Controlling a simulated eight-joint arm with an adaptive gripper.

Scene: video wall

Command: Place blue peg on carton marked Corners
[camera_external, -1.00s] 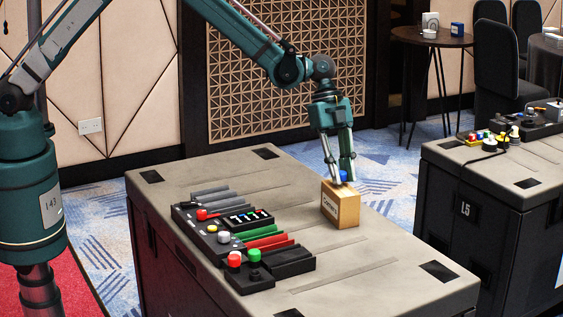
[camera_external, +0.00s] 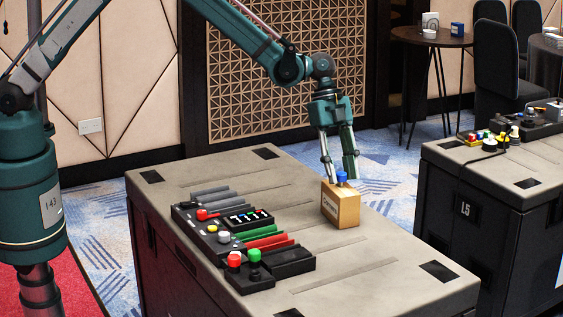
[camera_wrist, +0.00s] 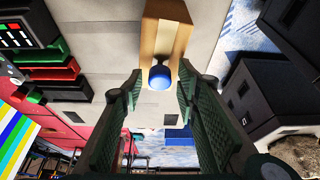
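The blue peg (camera_external: 342,177) stands on top of the tan carton (camera_external: 347,208), and it also shows in the wrist view (camera_wrist: 160,77). The carton sits near the far edge of the grey case top.
A black control panel (camera_external: 222,233) with coloured knobs and a row of coloured bars lies left of the carton. The case top (camera_external: 390,255) is clear to the carton's front right. A second dark case (camera_external: 490,205) stands at the right.

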